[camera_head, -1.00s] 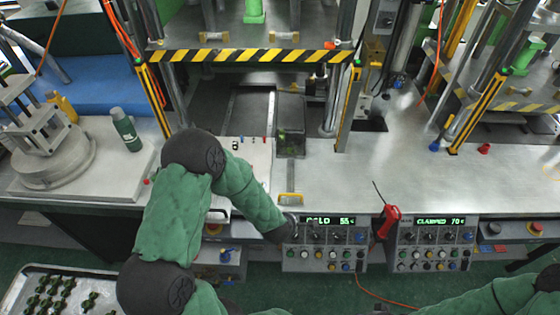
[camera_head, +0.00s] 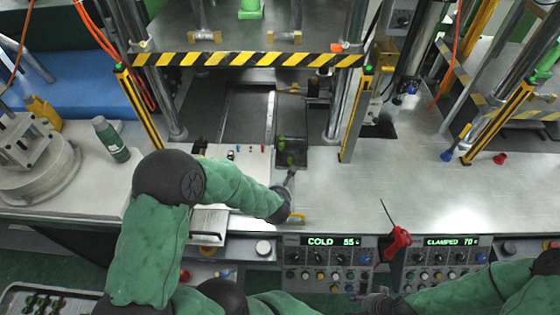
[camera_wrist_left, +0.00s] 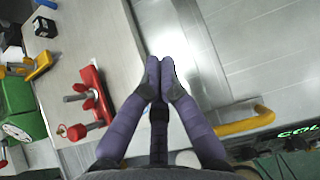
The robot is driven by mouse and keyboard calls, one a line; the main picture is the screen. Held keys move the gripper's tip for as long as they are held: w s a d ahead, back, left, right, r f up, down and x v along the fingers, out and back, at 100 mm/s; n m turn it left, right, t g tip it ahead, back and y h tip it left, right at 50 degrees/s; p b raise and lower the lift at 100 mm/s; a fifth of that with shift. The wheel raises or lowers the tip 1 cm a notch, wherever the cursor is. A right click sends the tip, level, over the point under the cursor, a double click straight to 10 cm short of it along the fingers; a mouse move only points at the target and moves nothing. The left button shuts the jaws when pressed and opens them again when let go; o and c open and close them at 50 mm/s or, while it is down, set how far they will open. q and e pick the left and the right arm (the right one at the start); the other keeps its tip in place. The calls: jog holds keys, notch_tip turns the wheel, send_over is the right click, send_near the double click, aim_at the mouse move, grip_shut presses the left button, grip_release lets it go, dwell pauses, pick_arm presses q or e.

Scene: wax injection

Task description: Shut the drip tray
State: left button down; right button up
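A dark, open-topped tray (camera_head: 291,152) with greenish contents sits at the front of the press opening in the head view; I take it for the drip tray. A yellow handle (camera_head: 297,219) is at the counter's front edge, and it also shows in the left wrist view (camera_wrist_left: 248,121). My left gripper (camera_head: 291,174) is over the counter between tray and handle. In the wrist view its fingertips (camera_wrist_left: 160,72) are together with nothing seen between them, left of the handle. Contact with the tray cannot be told. My right gripper (camera_head: 376,302) is low at the bottom edge, its fingers unclear.
Control panels (camera_head: 327,265) line the counter front. A red screwdriver-like tool (camera_head: 398,240) is by them. A striped bar (camera_head: 250,60) and posts frame the press. A red clamp (camera_wrist_left: 92,100) lies left of my left fingers. The counter (camera_head: 420,190) at right is mostly clear.

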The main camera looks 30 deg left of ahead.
aim_at(280, 172)
pick_arm(q)
jog(key=shift+w+a+f, duration=0.1)
jog(key=shift+w+a, duration=0.15)
jog(key=shift+w, duration=0.1)
jog(key=shift+w+a+f, duration=0.1)
jog(key=shift+w, duration=0.05)
jog(key=shift+w+f, duration=0.1)
jog(key=shift+f, duration=0.2)
jog(key=b+x, duration=0.2)
jog(key=x, duration=0.6)
jog(key=w+a, duration=0.2)
jog(key=w, duration=0.1)
jog(key=shift+w+a+f, duration=0.1)
jog(key=shift+f, duration=0.1)
jog(key=shift+w+a, duration=0.1)
jog(key=shift+w, duration=0.1)
pick_arm(e)
jog(key=shift+w+a+f, duration=0.1)
jog(key=shift+w+f, duration=0.05)
jog(key=shift+f, duration=0.75)
pick_arm(q)
jog(key=shift+w, duration=0.1)
